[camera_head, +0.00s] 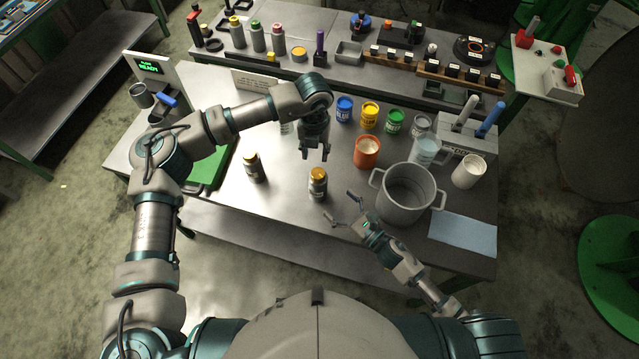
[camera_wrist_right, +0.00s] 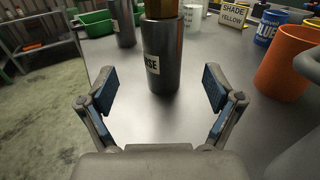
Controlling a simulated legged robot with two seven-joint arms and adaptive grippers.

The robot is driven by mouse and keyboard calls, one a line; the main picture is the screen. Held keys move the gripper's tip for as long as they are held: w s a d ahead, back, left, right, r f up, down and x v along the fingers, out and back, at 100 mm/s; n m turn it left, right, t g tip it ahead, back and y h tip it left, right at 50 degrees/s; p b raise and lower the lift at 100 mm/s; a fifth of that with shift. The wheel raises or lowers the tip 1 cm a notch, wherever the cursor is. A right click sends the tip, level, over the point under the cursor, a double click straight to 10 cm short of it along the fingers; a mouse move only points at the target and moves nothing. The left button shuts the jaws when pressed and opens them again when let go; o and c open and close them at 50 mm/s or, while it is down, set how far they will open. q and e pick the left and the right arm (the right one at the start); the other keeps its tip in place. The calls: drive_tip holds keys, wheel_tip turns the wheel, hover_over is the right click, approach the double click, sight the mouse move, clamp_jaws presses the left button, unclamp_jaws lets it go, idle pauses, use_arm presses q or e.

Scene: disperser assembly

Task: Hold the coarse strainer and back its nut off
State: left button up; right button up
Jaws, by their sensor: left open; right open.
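The coarse strainer (camera_head: 317,186) is a grey cylinder with an amber nut (camera_head: 318,174) on top, standing upright on the table. In the right wrist view the strainer (camera_wrist_right: 163,70) stands ahead of my open fingers, its label partly showing "RSE"; the nut (camera_wrist_right: 164,8) is cut off by the top edge. My right gripper (camera_head: 342,208) is open and empty, to the right of and nearer than the strainer. My left gripper (camera_head: 315,152) is open and empty above and behind the strainer, pointing down. I see no contact between either gripper and the strainer.
A second similar cylinder (camera_head: 253,168) with a dark yellow top stands to the left. An orange cup (camera_head: 367,152) and a large grey pot (camera_head: 383,205) stand to the right, the pot close to my right gripper. Several paint cans stand behind. The table front is clear.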

sight(326, 189)
drive_tip(key=x, duration=0.8)
drive_tip(key=shift+w+d, duration=0.1)
drive_tip(key=shift+w, duration=0.4)
drive_tip(key=shift+w+a, duration=0.3)
drive_tip(key=shift+a, duration=0.55)
drive_tip(key=shift+d, duration=0.45)
clamp_jaws()
drive_tip(key=c, duration=1)
unclamp_jaws()
drive_tip(key=shift+a, duration=0.2)
drive_tip(key=c, duration=0.7)
drive_tip(key=shift+f, duration=0.1)
